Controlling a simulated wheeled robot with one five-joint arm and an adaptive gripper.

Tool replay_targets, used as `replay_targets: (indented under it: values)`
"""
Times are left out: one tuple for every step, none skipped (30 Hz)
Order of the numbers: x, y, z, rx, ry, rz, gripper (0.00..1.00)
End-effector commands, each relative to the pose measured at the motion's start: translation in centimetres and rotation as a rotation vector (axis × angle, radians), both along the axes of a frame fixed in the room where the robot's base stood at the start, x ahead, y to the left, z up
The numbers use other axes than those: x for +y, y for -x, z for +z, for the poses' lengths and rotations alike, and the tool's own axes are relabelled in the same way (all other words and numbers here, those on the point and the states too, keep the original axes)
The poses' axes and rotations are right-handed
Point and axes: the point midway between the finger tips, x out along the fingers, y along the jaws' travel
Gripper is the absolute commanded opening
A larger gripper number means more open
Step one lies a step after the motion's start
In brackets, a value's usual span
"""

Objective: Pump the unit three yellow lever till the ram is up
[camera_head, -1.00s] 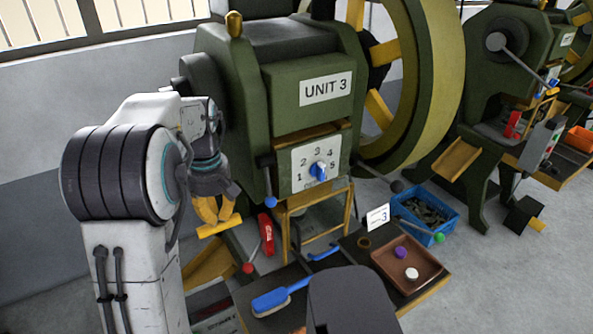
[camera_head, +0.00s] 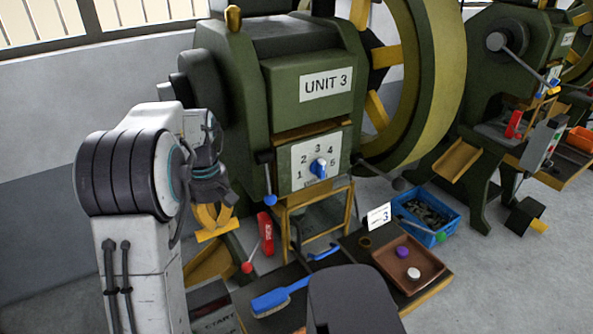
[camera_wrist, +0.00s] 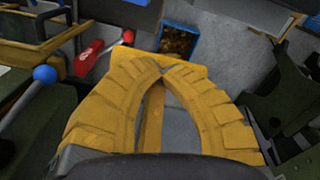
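My gripper (camera_head: 211,226) has curved yellow fingers and hangs at the left front of the green unit 3 press (camera_head: 318,50). In the wrist view its fingertips (camera_wrist: 163,69) come together. A flat yellow bar, which looks like the lever's end (camera_wrist: 132,56), lies across just beyond the tips; it also shows under the fingers in the head view (camera_head: 216,234). The fingers seem to touch it, but I cannot tell whether it is pinched. The lever's shaft is not clear behind my arm. The ram cannot be made out.
A blue-knobbed lever (camera_head: 270,199) and a red-knobbed lever (camera_head: 247,267) stand close to the right. A blue brush (camera_head: 272,302) and a brown tray (camera_head: 420,286) lie on the bench. A blue bin (camera_head: 447,218) stands farther right.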

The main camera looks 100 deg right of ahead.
Motion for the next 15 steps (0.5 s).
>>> replay_targets:
  values:
    - [-0.14, -0.12, -0.89, 0.000, -0.005, 0.001, 0.00]
    - [-0.23, -0.16, -1.10, 0.000, -0.005, 0.001, 0.00]
    - [-0.33, -0.20, -1.29, 0.000, -0.005, 0.001, 0.00]
    - [-0.37, -0.23, -1.40, 0.000, -0.005, 0.001, 0.00]
    - [-0.42, -0.24, -1.46, 0.000, -0.005, 0.001, 0.00]
    - [-0.45, -0.26, -1.51, 0.000, -0.005, 0.001, 0.00]
    - [-0.46, -0.26, -1.51, 0.000, -0.005, 0.001, 0.00]
    - [-0.47, -0.27, -1.51, 0.000, -0.005, 0.001, 0.00]
    - [-0.46, -0.26, -1.48, 0.000, -0.005, 0.001, 0.00]
    - [-0.45, -0.27, -1.48, 0.000, -0.005, 0.001, 0.00]
    - [-0.45, -0.26, -1.48, 0.000, -0.005, 0.001, 0.00]
    - [-0.45, -0.26, -1.48, -0.001, -0.006, 0.001, 0.00]
    - [-0.44, -0.25, -1.48, -0.001, -0.006, 0.001, 0.00]
    - [-0.43, -0.26, -1.49, -0.001, -0.006, 0.001, 0.00]
    - [-0.45, -0.26, -1.53, -0.001, -0.006, 0.001, 0.00]
